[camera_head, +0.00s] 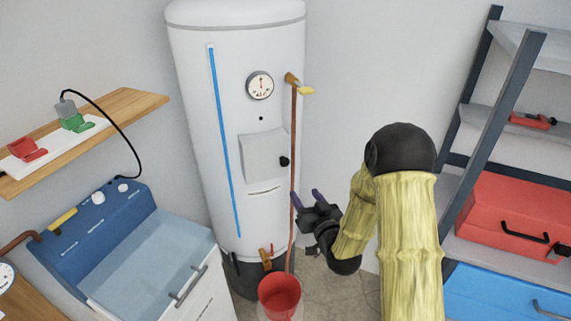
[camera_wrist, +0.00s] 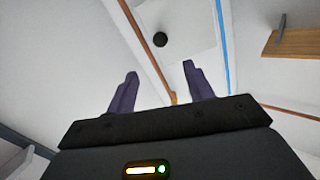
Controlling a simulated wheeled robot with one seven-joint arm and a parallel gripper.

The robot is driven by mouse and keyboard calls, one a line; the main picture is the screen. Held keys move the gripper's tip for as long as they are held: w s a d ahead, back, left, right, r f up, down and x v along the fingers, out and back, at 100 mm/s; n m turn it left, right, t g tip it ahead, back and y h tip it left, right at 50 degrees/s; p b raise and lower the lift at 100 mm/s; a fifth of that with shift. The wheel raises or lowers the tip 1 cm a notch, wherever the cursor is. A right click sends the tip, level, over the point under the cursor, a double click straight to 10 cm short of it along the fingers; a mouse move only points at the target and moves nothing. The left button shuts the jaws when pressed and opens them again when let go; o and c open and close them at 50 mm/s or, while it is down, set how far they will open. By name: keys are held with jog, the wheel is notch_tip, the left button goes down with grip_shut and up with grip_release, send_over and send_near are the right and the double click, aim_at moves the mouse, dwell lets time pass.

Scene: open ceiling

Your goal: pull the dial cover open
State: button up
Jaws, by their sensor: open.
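The dial cover (camera_head: 260,153) is a pale grey square panel on the front of the white water heater (camera_head: 199,118). A dark round knob (camera_head: 284,162) sits at its right edge. The cover looks shut against the tank. In the wrist view the cover (camera_wrist: 186,22) and its knob (camera_wrist: 160,40) show upside down beyond the fingers. My gripper (camera_head: 308,197) is to the right of and below the knob, apart from it. Its two purple fingers (camera_wrist: 158,80) are spread with nothing between them. What is behind the cover is hidden.
A copper pipe (camera_head: 293,140) with a yellow valve handle (camera_head: 306,91) runs down the tank's right side, close to my gripper. A red bucket (camera_head: 280,297) stands below. A blue washer (camera_head: 140,245) is at left, a shelf rack with a red toolbox (camera_head: 508,215) at right.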

aim_at(286, 164)
jog(key=p+x, duration=0.5)
jog(key=x, duration=1.1)
jog(key=shift+w+a, duration=0.1)
jog(key=shift+c, duration=0.2)
grip_shut()
